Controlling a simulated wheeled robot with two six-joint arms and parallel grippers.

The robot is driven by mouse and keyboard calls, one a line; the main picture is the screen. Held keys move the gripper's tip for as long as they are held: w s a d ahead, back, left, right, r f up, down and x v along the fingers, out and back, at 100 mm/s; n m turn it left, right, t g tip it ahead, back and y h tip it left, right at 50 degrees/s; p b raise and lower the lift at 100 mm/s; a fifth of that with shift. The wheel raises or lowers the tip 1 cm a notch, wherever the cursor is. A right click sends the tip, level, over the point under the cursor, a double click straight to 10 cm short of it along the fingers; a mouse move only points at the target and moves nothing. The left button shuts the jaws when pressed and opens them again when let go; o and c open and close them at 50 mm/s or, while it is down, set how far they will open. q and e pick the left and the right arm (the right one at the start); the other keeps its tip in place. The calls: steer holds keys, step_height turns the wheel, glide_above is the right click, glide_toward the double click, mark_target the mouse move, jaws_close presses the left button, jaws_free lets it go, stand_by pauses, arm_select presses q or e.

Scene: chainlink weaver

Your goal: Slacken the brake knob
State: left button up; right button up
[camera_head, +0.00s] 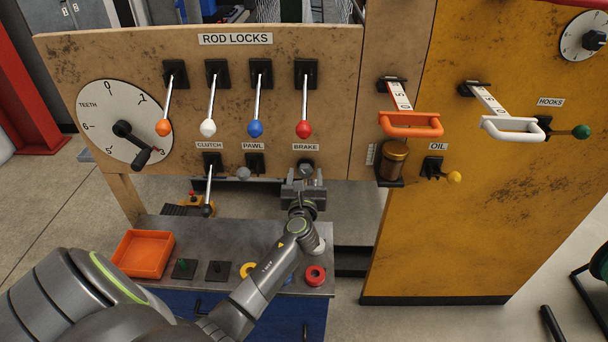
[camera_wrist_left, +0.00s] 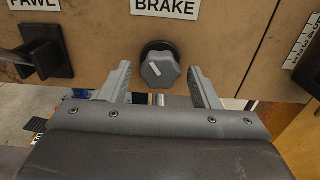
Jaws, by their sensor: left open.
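The brake knob (camera_wrist_left: 160,72) is a grey, lobed knob with a white mark on a black round base, below the BRAKE label (camera_wrist_left: 166,7) on the wooden panel. In the head view, the knob (camera_head: 305,167) shows just above my left gripper. My left gripper (camera_wrist_left: 164,84) is open. Its two fingers stand left and right of the knob, apart from it, with clear gaps. In the head view, the left gripper (camera_head: 304,178) is in front of the panel under the BRAKE label (camera_head: 306,147). My right gripper is not in view.
The PAWL fitting (camera_head: 244,172) and the clutch lever (camera_head: 209,190) are left of the knob. The red-tipped rod lever (camera_head: 304,129) hangs above it. Below are a bench with an orange tray (camera_head: 144,254) and a red ring (camera_head: 316,275). The oil cup (camera_head: 394,160) is to the right.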

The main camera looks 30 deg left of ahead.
arm_select(q)
steer(key=shift+c, duration=1.1)
steer(key=c, duration=0.8)
steer(key=shift+o, duration=0.2)
steer(key=shift+n, duration=0.3)
